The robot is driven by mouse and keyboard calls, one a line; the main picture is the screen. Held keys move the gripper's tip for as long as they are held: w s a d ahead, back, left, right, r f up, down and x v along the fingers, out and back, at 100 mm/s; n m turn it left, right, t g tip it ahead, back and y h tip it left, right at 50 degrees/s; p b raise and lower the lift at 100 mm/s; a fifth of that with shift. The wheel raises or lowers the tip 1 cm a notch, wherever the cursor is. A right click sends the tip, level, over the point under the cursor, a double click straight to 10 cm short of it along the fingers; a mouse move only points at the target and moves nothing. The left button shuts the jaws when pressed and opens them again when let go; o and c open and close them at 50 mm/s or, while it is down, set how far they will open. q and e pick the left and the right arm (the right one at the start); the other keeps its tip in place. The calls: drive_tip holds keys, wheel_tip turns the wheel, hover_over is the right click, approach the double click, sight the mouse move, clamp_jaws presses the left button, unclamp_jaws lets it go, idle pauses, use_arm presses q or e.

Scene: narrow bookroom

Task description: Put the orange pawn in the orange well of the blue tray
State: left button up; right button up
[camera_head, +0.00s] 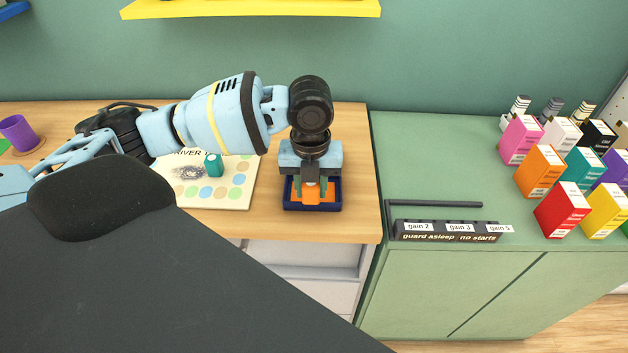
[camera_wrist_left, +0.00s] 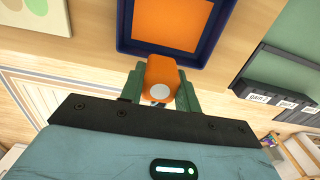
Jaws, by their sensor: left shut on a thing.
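The blue tray (camera_head: 313,208) sits on the wooden desk near its right end, and its blue rim shows at the top of the left wrist view (camera_wrist_left: 123,30). Its orange well (camera_wrist_left: 185,22) looks empty in the part that shows there. My left gripper (camera_head: 311,188) points down over the tray, its green fingers shut on the orange pawn (camera_wrist_left: 160,72). The pawn also shows between the fingers in the head view (camera_head: 311,196). In the wrist view it overlaps the tray's near rim. Its height above the well is hard to tell. My right gripper is not in view.
A teal piece (camera_head: 213,165) stands on a card with coloured dots (camera_head: 217,195) left of the tray. A purple cup (camera_head: 17,132) is far left. A green cabinet (camera_head: 420,150) at right holds a black labelled rack (camera_head: 446,231) and several coloured boxes (camera_head: 540,170).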

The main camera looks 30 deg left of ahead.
use_arm(q)
drive_tip(key=shift+w+a+f, duration=0.1)
drive_tip(key=shift+w+a, duration=0.3)
drive_tip(key=shift+w, duration=0.3)
drive_tip(key=shift+w+a+f, duration=0.1)
drive_tip(key=shift+w+a, duration=0.35)
drive_tip(key=shift+w, duration=0.25)
drive_tip(key=shift+w+a, duration=0.4)
drive_tip(key=shift+w, duration=0.3)
drive_tip(key=shift+w+f, duration=0.1)
drive_tip(key=shift+f, duration=1.65)
drive_tip(key=shift+f, duration=0.15)
drive_tip(key=o, duration=1)
drive_tip(key=shift+c, duration=0.2)
wheel_tip(320, 180, up, 12)
